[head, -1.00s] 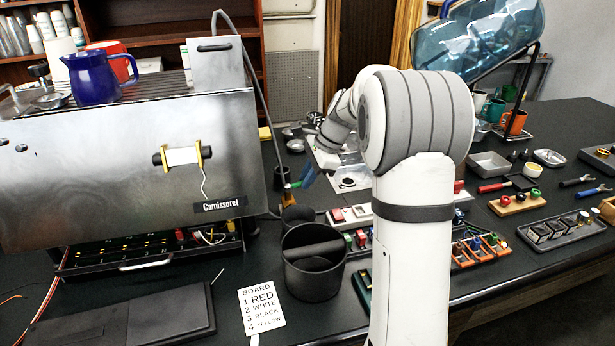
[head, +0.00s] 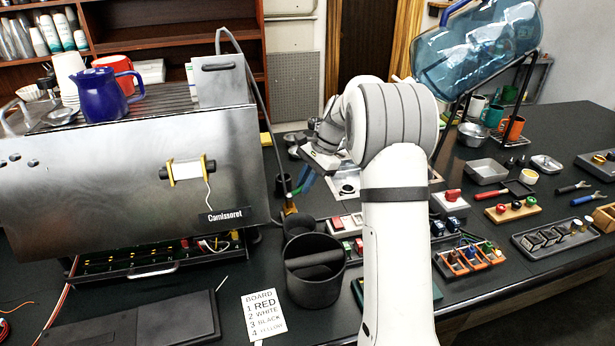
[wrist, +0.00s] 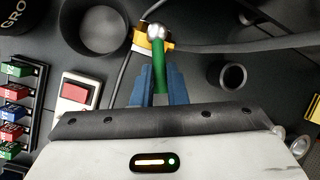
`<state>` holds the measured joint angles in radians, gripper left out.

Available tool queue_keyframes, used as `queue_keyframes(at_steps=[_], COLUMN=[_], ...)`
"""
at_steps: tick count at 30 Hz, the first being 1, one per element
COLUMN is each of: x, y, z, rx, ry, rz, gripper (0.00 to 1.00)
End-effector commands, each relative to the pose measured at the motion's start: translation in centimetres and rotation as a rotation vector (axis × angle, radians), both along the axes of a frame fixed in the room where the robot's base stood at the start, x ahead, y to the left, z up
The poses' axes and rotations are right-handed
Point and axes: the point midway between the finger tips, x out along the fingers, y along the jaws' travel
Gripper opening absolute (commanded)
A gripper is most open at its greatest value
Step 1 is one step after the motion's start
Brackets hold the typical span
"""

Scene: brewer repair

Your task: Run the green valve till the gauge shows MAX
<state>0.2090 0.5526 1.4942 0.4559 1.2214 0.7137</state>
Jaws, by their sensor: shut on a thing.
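In the wrist view, the green valve handle (wrist: 159,73) lies between the blue fingers of my gripper (wrist: 158,88). The fingers are shut on it. The handle joins a round silver end (wrist: 157,32) by a yellow-orange fitting (wrist: 141,46). In the head view, my gripper (head: 305,183) is small beside the brewer's (head: 120,160) right side, at the hose's lower end. I cannot make out a gauge or a MAX mark in either view.
A dark hose (head: 262,100) runs down beside the brewer. A switch block (wrist: 76,92) and coloured blocks (wrist: 15,112) lie left in the wrist view. A small black cup (wrist: 232,76) is right.

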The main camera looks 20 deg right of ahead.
Motion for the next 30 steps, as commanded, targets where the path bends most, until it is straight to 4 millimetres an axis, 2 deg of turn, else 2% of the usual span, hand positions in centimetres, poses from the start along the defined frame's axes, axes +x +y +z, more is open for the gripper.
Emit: queue_keyframes(at_steps=[18,30], x=[2.4,3.0], y=[1.8,2.7], z=[0.2,0.1], rx=[0.002,0.002], ry=[0.001,0.001], rz=[0.574,0.804], gripper=[0.00,0.00])
